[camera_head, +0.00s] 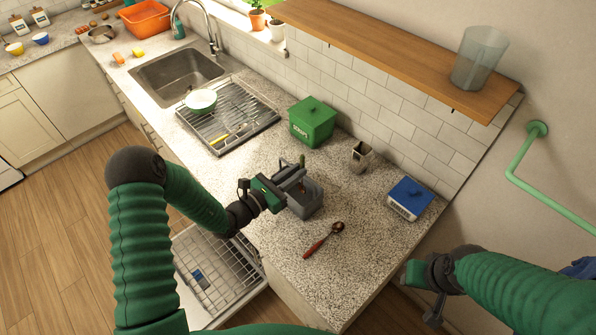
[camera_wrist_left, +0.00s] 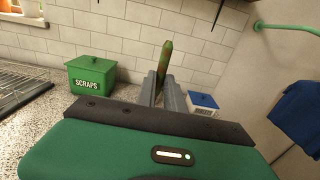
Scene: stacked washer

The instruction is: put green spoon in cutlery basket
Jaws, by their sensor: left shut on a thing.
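My left gripper (camera_head: 296,178) is over the counter, shut on the green spoon (camera_head: 302,160). The spoon's green handle (camera_wrist_left: 165,56) stands up between the fingers in the left wrist view, close to upright. The grey cutlery basket (camera_head: 307,206) stands on the counter directly below and beside the left fingers, which partly cover it. The lower end of the spoon is hard to make out, and I cannot tell how deep it sits in the basket. My right gripper (camera_head: 436,312) is low at the right, off the counter's edge; its fingers are too unclear to judge.
A red-handled spoon (camera_head: 325,240) lies in front of the basket. A green scraps bin (camera_head: 312,123), a small metal holder (camera_head: 361,155) and a blue-lidded box (camera_head: 408,198) stand behind. The dish rack (camera_head: 262,122) is left; an open dishwasher rack (camera_head: 215,285) is below.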

